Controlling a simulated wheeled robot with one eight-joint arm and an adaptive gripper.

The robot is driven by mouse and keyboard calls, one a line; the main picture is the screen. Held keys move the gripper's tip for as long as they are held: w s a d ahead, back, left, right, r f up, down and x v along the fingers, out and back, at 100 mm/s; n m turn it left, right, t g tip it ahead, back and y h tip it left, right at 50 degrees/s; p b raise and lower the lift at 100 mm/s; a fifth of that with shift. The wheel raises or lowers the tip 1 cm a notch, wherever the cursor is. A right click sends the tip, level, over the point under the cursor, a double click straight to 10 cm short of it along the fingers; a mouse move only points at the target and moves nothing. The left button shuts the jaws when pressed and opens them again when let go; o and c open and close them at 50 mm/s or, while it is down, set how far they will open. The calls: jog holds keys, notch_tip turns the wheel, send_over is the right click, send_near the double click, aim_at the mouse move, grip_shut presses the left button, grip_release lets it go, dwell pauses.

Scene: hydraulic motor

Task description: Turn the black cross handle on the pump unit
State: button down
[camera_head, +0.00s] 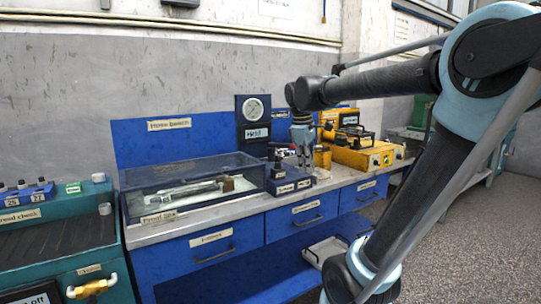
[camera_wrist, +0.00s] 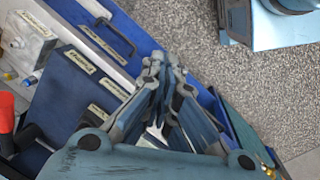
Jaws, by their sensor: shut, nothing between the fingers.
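The yellow pump unit (camera_head: 368,154) stands on the right part of the blue workbench in the head view. Dark parts lie along its top, but they are too small to tell which is the black cross handle. My gripper (camera_head: 304,163) hangs pointing down in front of the bench, left of the pump unit and apart from it in the picture. In the wrist view my gripper (camera_wrist: 166,60) has its fingertips together with nothing between them, above the bench's drawer fronts and the floor. The pump unit is not clearly seen in the wrist view.
The bench top (camera_head: 215,205) carries a clear-lidded case (camera_head: 190,187) and a pressure gauge (camera_head: 253,110) on a dark panel. Blue drawers (camera_head: 212,246) with handles are below. A teal machine (camera_head: 60,240) stands at left. Speckled floor (camera_head: 470,235) is open at right.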

aim_at(278, 158)
jog(key=w+a+r+n+h, duration=0.1)
jog(key=w+a+r+n, duration=0.45)
jog(key=a, duration=0.45)
jog(key=w+a+r+n+h, duration=0.1)
jog(key=w+a+r+n, duration=0.4)
jog(key=w+a, duration=0.3)
jog(key=d+x, duration=0.1)
jog(key=x, duration=1)
jog(key=shift+w+d, duration=0.2)
jog(key=shift+d, duration=0.25)
jog(key=shift+r, duration=0.1)
jog(key=shift+d, duration=0.55)
